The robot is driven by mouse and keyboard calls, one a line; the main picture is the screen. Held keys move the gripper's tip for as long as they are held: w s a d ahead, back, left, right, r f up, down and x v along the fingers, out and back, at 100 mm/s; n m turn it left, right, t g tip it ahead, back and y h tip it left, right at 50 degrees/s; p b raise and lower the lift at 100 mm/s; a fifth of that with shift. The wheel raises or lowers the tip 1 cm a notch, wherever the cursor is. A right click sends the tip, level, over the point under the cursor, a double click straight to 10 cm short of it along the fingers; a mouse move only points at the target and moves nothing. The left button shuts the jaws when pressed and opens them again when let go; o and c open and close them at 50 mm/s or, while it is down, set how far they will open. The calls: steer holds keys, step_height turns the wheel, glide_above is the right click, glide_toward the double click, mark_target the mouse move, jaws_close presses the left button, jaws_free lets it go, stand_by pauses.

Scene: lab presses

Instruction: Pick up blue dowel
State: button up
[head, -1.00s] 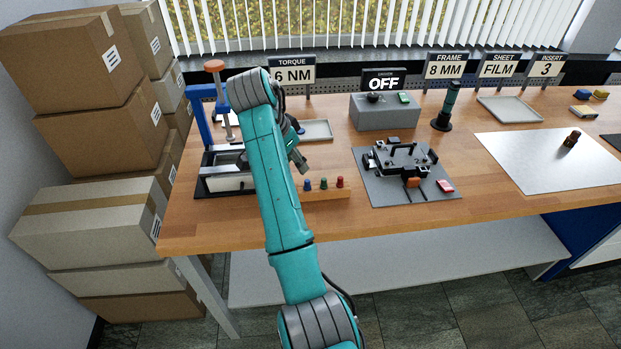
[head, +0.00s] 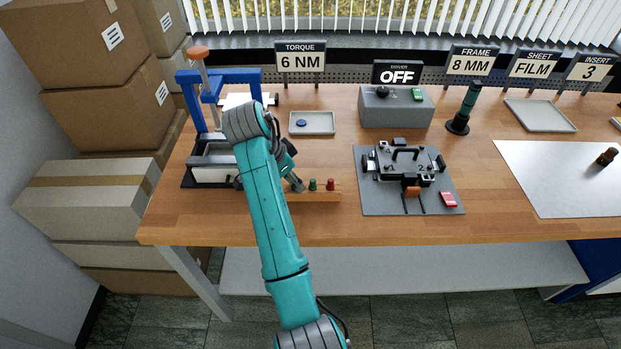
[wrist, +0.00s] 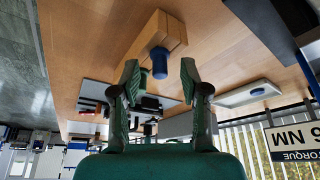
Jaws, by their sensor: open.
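The blue dowel (wrist: 160,62) shows in the wrist view, standing out from the end of a wooden rack (wrist: 152,38). My gripper (wrist: 159,72) is open and empty. Its two fingertips appear on either side of the dowel, apart from it; how far beyond the tips the dowel lies is hard to tell. In the head view my gripper (head: 294,183) is at the left end of the wooden rack (head: 318,197) and hides the blue dowel. A green dowel (head: 312,184) and a red dowel (head: 330,184) stand on the rack to the right.
A blue-framed press (head: 215,90) stands close on the left. A small tray (head: 325,127) with a round blue piece (head: 301,123) lies behind the rack. A fixture on a grey mat (head: 375,204) is to the right. Bare wood (head: 250,222) lies in front.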

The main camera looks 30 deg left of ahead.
steer(key=shift+w+f, duration=0.1)
steer(key=shift+f, duration=0.3)
steer(key=shift+c, duration=0.2)
jaws_close()
steer(key=shift+w, duration=0.1)
